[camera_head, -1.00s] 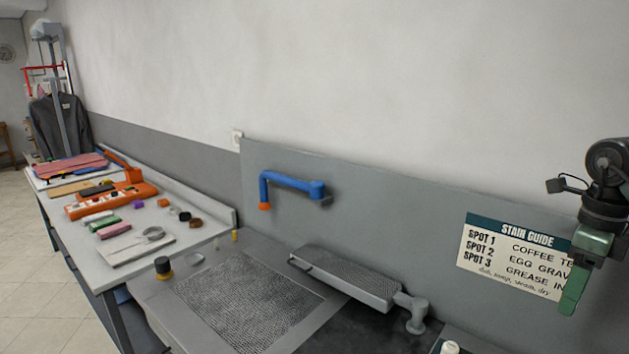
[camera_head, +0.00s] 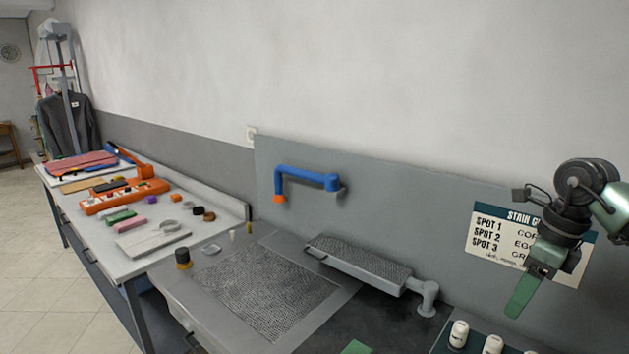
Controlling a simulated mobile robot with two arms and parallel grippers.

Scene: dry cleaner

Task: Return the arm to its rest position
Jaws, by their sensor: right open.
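My right gripper (camera_head: 524,292) is at the right side of the head view, with its green fingers pointing down. It is open and nothing shows between its fingers. It hangs in front of the stain guide sign (camera_head: 486,232) and hides part of its text. My right arm comes in from the right edge.
A grey work surface with a mesh panel (camera_head: 262,290) and a padded arm board (camera_head: 360,262) lies below. A blue swing arm (camera_head: 305,174) is on the wall panel. White-capped bottles (camera_head: 459,334) stand at the bottom right. A green piece (camera_head: 357,347) shows at the bottom edge. A table at left holds several tools.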

